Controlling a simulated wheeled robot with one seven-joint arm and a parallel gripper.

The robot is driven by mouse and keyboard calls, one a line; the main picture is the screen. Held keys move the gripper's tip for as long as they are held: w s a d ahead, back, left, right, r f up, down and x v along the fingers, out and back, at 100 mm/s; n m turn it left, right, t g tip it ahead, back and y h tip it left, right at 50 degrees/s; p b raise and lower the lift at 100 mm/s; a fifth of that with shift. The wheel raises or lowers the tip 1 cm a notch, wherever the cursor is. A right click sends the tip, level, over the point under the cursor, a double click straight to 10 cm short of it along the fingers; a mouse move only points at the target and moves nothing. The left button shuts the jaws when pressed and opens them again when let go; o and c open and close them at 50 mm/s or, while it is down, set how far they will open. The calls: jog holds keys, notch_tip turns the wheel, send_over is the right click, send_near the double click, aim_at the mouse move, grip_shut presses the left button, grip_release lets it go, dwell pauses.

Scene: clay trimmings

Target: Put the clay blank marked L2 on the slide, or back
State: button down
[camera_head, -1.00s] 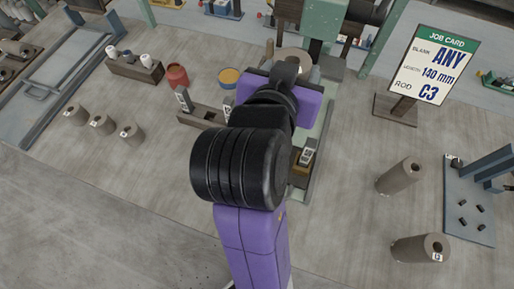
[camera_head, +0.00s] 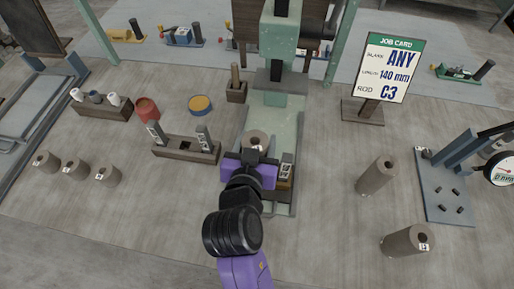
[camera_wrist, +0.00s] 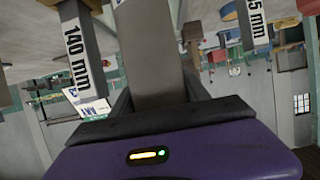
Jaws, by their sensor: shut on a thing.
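My gripper (camera_head: 252,158) is shut on a brown-grey clay blank (camera_head: 257,138), a cylinder with a hole in its top. The small label on this blank is too small to read. The blank shows between the fingers in the wrist view (camera_wrist: 155,50). In the head view it stands upright over the pale green slide (camera_head: 275,118) in front of the green press (camera_head: 290,40). I cannot tell whether it touches the slide. My gripper hides part of the slide's near end.
A gauge block (camera_head: 286,172) stands close right of my gripper. A wooden rack (camera_head: 185,150) with two gauge blocks is to the left. Several blanks stand further left; two more, upper (camera_head: 376,175) and lower (camera_head: 405,240), are right. The job card (camera_head: 390,68) reads ANY, 140 mm, C3.

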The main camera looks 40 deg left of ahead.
jog(key=shift+f, duration=2)
jog(key=shift+f, duration=0.1)
jog(key=shift+f, duration=0.15)
jog(key=c, duration=0.5)
grip_release()
jog(key=b+v, duration=0.1)
jog(key=v, duration=1.1)
jog(key=shift+b, duration=0.3)
